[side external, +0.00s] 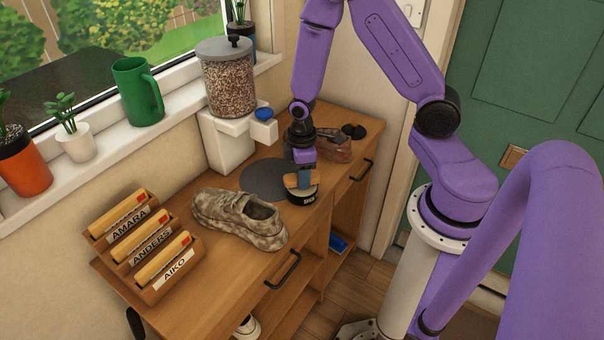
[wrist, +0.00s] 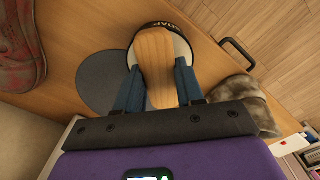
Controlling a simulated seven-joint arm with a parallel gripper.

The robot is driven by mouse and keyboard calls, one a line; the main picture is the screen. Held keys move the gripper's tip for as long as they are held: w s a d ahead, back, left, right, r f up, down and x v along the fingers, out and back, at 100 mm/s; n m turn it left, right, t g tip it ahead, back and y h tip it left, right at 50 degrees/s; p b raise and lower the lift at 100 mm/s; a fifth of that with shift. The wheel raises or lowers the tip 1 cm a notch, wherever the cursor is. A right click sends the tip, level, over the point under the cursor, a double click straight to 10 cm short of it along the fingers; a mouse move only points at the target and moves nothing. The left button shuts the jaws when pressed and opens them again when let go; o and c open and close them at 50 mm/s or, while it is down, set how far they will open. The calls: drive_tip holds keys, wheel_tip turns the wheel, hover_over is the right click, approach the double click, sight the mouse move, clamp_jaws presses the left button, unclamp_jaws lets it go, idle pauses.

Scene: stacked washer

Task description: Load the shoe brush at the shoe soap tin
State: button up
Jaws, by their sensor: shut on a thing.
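My gripper (side external: 304,181) is shut on the wooden-backed shoe brush (wrist: 156,62), with a blue finger on each side of it. In the side view the brush (side external: 291,180) is right over the shoe soap tin (side external: 302,198), a round black tin with a pale label. The tin's dark rim with the letters SOAP (wrist: 168,26) shows past the brush end in the wrist view. The brush covers most of the tin's opening. The bristles are hidden, so I cannot tell whether they touch the soap.
A camouflage shoe (side external: 238,218) stands left of the tin, and a reddish shoe (side external: 336,147) is behind it. A grey round mat (side external: 262,180) lies beside the tin. A dispenser (side external: 229,78) stands at the wall. Wooden name holders (side external: 145,245) fill the left end.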

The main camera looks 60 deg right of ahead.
sight(295, 177)
drive_tip(key=shift+r, duration=3.45)
drive_tip(key=m, duration=0.2)
drive_tip(key=w+a+r+m, duration=0.1)
drive_tip(key=m, duration=0.1)
drive_tip(key=shift+w+a+r, duration=0.1)
drive_tip(key=shift+w, duration=0.1)
drive_tip(key=m, duration=0.1)
drive_tip(key=a+m, duration=0.1)
drive_tip(key=m, duration=0.1)
drive_tip(key=w+r+m, duration=0.1)
drive_tip(key=m, duration=0.1)
drive_tip(key=shift+a+r, duration=0.1)
drive_tip(key=shift+a, duration=0.05)
